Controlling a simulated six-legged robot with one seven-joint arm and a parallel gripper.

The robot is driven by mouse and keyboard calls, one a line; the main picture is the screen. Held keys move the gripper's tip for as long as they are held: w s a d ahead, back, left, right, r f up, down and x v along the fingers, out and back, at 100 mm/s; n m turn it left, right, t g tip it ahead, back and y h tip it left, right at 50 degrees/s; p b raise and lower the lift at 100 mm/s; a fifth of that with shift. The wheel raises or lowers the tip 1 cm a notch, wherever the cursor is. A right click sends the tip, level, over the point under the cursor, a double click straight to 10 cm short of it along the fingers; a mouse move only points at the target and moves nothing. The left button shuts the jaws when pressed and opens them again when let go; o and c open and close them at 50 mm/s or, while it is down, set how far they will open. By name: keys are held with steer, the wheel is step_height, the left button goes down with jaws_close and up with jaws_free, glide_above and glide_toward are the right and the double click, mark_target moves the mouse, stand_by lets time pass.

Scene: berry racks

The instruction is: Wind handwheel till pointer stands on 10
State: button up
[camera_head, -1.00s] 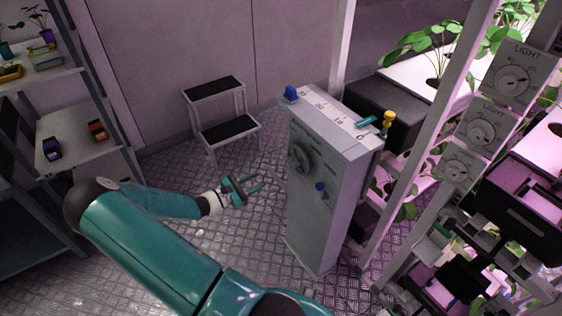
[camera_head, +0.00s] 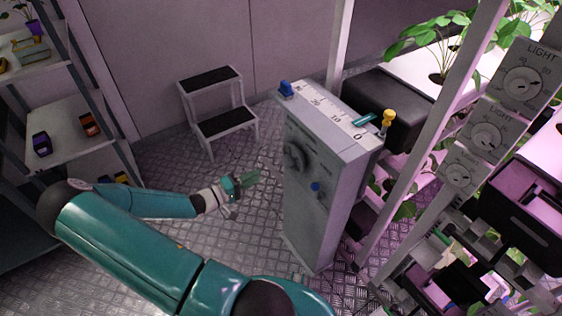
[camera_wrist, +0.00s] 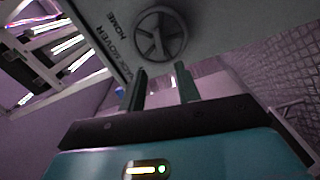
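The handwheel (camera_head: 296,157) is a dark spoked wheel on the side of a grey cabinet (camera_head: 318,215). It also shows in the wrist view (camera_wrist: 160,36), near printed lettering that includes HOME. A white numbered scale (camera_head: 325,105) lies on the cabinet top. A teal pointer (camera_head: 363,119) stands at its far edge toward the 0 end; its exact reading is too small to tell. My gripper (camera_head: 250,180) is left of the cabinet, apart from the wheel. In the wrist view, my gripper (camera_wrist: 161,88) is open and empty, its fingers below the wheel.
A blue knob (camera_head: 315,187) sticks out of the cabinet, low right of the wheel. A blue block (camera_head: 286,88) and a yellow knob (camera_head: 388,118) are at the cabinet top's ends. A step stool (camera_head: 218,105) stands behind. Plant racks with LIGHT dials (camera_head: 522,84) stand right. Floor around my gripper is clear.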

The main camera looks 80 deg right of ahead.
mark_target(292, 159)
steer(key=x, duration=1.2)
steer(key=shift+s, duration=0.3)
jaws_close()
